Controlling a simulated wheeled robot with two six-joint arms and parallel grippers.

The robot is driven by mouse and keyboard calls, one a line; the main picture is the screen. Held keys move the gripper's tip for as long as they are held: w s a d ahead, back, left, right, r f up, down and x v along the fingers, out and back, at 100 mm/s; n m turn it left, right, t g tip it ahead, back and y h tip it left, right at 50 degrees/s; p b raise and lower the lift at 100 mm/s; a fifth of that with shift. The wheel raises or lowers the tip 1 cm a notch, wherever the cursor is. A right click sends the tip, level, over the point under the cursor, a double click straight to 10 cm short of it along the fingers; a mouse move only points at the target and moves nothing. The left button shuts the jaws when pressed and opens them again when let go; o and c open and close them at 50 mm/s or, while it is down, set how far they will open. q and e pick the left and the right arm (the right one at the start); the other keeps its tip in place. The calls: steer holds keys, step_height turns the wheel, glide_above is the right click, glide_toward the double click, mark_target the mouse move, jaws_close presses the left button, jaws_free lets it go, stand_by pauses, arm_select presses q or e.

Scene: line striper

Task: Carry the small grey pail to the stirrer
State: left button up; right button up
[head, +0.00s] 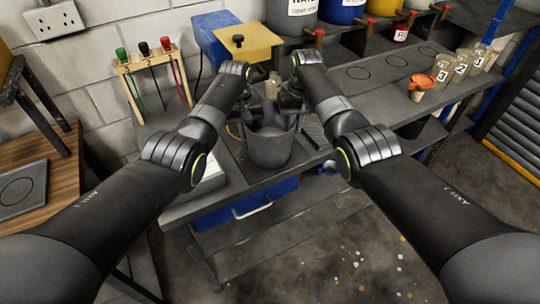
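The small grey pail (270,152) is upright in the middle of the head view, at the front of the grey bench, with dark grey shapes showing in its mouth. My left gripper (246,112) is at the pail's left rim and my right gripper (290,102) is at its right rear rim. The fingers are small, dark and partly hidden by my wrists, so I cannot tell whether they grip the pail. A blue machine with a yellow top and black knob (240,45), which looks like the stirrer, stands behind the pail to the left.
A wooden rack (152,78) with red, black and green-handled tools stands at the back left. Numbered clear cups (462,66) and an orange funnel (420,84) stand on the right shelf. Large containers (292,16) line the back. A blue drawer (240,205) is below the bench.

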arm_select(q)
steer(key=o, duration=0.3)
steer(key=shift+s+r, duration=0.1)
steer(key=shift+s, duration=0.05)
arm_select(e)
steer(key=o, duration=0.3)
steer(key=shift+s+r, duration=0.1)
arm_select(q)
steer(key=shift+r, duration=0.25)
steer(key=r, duration=1.1)
steer(key=shift+a+r, duration=0.2)
steer(key=shift+a, duration=0.2)
arm_select(e)
steer(key=r, duration=1.2)
steer(key=shift+d, duration=0.35)
arm_select(q)
steer(key=shift+s+f, duration=0.1)
steer(key=shift+s, duration=0.05)
arm_select(e)
steer(key=shift+f, duration=0.15)
